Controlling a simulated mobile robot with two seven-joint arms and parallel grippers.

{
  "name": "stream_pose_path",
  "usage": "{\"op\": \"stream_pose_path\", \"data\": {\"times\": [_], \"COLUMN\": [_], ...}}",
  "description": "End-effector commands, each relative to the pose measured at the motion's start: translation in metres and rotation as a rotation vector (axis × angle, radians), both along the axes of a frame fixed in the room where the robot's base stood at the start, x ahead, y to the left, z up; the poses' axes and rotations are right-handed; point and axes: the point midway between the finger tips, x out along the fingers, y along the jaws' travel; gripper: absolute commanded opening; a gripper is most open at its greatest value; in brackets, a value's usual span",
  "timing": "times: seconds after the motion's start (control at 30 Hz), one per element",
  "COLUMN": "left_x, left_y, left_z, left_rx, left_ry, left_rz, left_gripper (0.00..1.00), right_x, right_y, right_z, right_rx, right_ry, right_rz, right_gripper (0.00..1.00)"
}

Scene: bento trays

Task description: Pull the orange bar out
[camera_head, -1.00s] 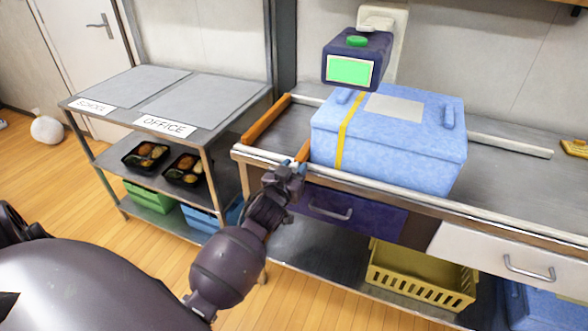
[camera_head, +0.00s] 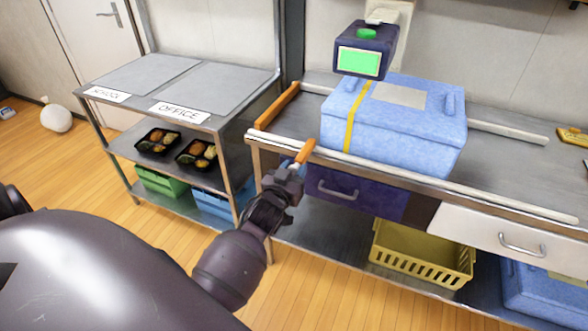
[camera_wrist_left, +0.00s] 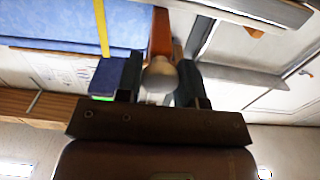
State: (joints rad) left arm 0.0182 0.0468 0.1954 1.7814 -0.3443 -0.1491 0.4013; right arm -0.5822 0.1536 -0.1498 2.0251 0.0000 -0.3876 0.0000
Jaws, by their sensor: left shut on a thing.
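A short orange bar (camera_head: 305,152) sits at the table's front rail, just left of the front left corner of the blue lidded box (camera_head: 410,122). My left gripper (camera_head: 294,168) is shut on its near end, in front of the rail. In the left wrist view the orange bar (camera_wrist_left: 160,32) points away from between the fingers, with a pale rounded end nearest me. The blue box (camera_wrist_left: 60,30) with its yellow strap lies beside it there. How far the bar reaches past the rail is hard to tell. My right gripper is not in view.
A longer orange piece (camera_head: 277,106) lies along the table's left end. A scanner with a green screen (camera_head: 360,62) stands behind the box. A dark blue drawer (camera_head: 355,190) is below the rail, and a yellow basket (camera_head: 420,258) below that. A shelf rack (camera_head: 215,122) stands left.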

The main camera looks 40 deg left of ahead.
Motion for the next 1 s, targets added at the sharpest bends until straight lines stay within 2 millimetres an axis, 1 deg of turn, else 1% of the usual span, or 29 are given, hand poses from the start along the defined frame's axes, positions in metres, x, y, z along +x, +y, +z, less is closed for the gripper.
{"op": "stream_pose_path", "data": {"times": [0.03, 0.07, 0.2, 0.23, 0.5, 0.63, 0.77, 1.0], "left_x": [-0.002, -0.002, -0.001, -0.001, -0.001, -0.008, -0.024, -0.065], "left_y": [-0.001, -0.001, -0.001, -0.001, 0.000, -0.002, -0.005, -0.015], "left_z": [-0.003, -0.003, -0.003, -0.003, -0.002, -0.002, -0.002, -0.002], "left_rx": [-0.002, -0.002, -0.002, -0.002, -0.001, -0.002, -0.003, -0.003], "left_ry": [0.005, 0.005, 0.004, 0.004, 0.003, 0.004, 0.003, 0.004], "left_rz": [-0.001, -0.001, -0.001, -0.001, 0.000, 0.000, 0.001, 0.001], "left_gripper": [0.00, 0.37, 0.58, 0.62, 0.62, 0.62, 0.62, 0.62], "right_x": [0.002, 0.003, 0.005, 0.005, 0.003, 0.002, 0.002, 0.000], "right_y": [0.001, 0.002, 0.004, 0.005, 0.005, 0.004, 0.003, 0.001], "right_z": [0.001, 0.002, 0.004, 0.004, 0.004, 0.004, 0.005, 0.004], "right_rx": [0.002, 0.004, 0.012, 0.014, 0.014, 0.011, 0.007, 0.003], "right_ry": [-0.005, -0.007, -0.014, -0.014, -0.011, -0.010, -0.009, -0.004], "right_rz": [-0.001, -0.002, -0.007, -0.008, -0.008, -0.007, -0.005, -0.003], "right_gripper": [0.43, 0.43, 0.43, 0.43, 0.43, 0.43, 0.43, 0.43]}}
